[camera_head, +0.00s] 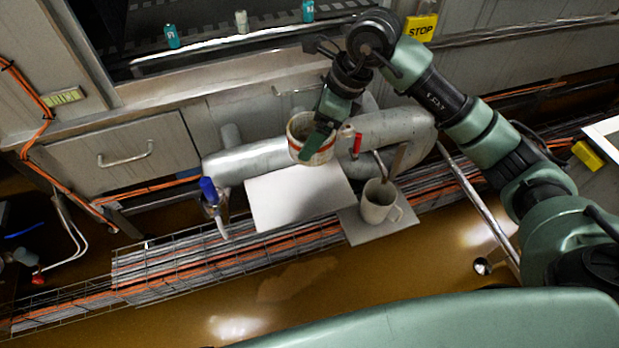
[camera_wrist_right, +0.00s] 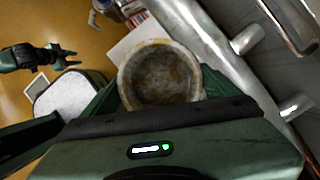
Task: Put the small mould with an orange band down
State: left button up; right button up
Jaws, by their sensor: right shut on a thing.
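The small mould (camera_head: 298,128) is a pale, stained round cup with an orange-red band, seen in the head view. In the right wrist view its open top and empty-looking, stained inside (camera_wrist_right: 160,78) face the camera. My right gripper (camera_head: 318,142) is shut on the mould's side and holds it above the back part of a white board (camera_head: 300,196). The gap between mould and board is hard to judge. My left gripper (camera_wrist_right: 68,57) shows only in the right wrist view, at the far left, with its fingers apart and empty, away from the mould.
A thick metal pipe (camera_head: 240,163) runs behind the board. The front of the board is clear.

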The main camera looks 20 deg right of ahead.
notch_tip(320, 180, down, 14)
jog(key=shift+f+b, duration=0.1)
jog(key=shift+b, duration=0.6)
jog(key=shift+f, duration=0.2)
pick_arm(q)
jog(key=w+r, duration=0.3)
jog(key=r, duration=0.1)
jog(key=shift+d+r, duration=0.1)
jog(key=shift+d, duration=0.1)
jog(key=shift+s, duration=0.1)
pick_arm(e)
jog(key=o, duration=1)
jog(key=shift+o, duration=0.9)
pick_arm(q)
jog(key=shift+w+r, duration=0.2)
jog(key=shift+r, duration=0.1)
jog(key=s+f, duration=0.1)
jog(key=f+p, duration=0.1)
jog(key=s+f, duration=0.1)
jog(key=f, duration=0.1)
jog(key=shift+s+a, duration=0.15)
jog(key=shift+s, duration=0.15)
pick_arm(e)
jog(key=v, duration=1.2)
